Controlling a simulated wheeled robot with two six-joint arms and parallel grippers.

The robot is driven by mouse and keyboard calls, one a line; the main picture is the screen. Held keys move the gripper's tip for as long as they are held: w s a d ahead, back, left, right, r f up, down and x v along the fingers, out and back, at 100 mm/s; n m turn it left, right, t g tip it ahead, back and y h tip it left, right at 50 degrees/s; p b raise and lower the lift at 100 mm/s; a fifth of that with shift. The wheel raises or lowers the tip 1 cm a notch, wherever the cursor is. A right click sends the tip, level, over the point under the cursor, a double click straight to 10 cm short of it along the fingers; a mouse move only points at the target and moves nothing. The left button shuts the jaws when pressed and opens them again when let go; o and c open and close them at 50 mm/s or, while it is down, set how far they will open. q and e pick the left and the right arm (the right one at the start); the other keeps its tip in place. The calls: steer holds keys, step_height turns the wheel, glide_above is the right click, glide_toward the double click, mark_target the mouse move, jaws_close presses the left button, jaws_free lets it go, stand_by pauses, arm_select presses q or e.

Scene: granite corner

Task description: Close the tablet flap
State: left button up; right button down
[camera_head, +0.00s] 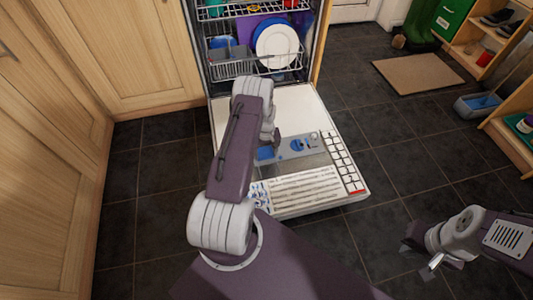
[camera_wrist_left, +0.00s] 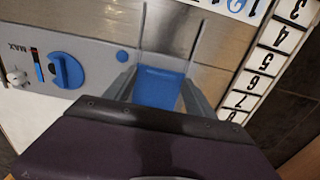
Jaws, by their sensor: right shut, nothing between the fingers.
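The blue tablet flap (camera_wrist_left: 160,85) is on the grey dispenser panel of the lowered dishwasher door. It lies between the spread fingers of my left gripper (camera_wrist_left: 172,30), seen from above; the gripper body hides its near end. I cannot tell how far the flap is tilted. In the head view the flap (camera_head: 265,154) shows as a blue patch at the left end of the dispenser panel (camera_head: 300,147), beside my left arm. My left gripper is open, with nothing pinched. My right gripper (camera_head: 432,268) is shut and empty, over the floor at lower right.
The dishwasher door (camera_head: 310,192) lies open, with a printed label and numbered strip. A blue dial (camera_wrist_left: 66,70) is on the panel. The lower rack (camera_head: 235,65) holds plates. Wooden cupboards stand left; a mat (camera_head: 420,75) and shelves are right. Dark floor is clear between.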

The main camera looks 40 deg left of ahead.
mark_target(266, 157)
arm_select(q)
step_height(266, 157, up, 9)
steer(key=p, duration=0.6)
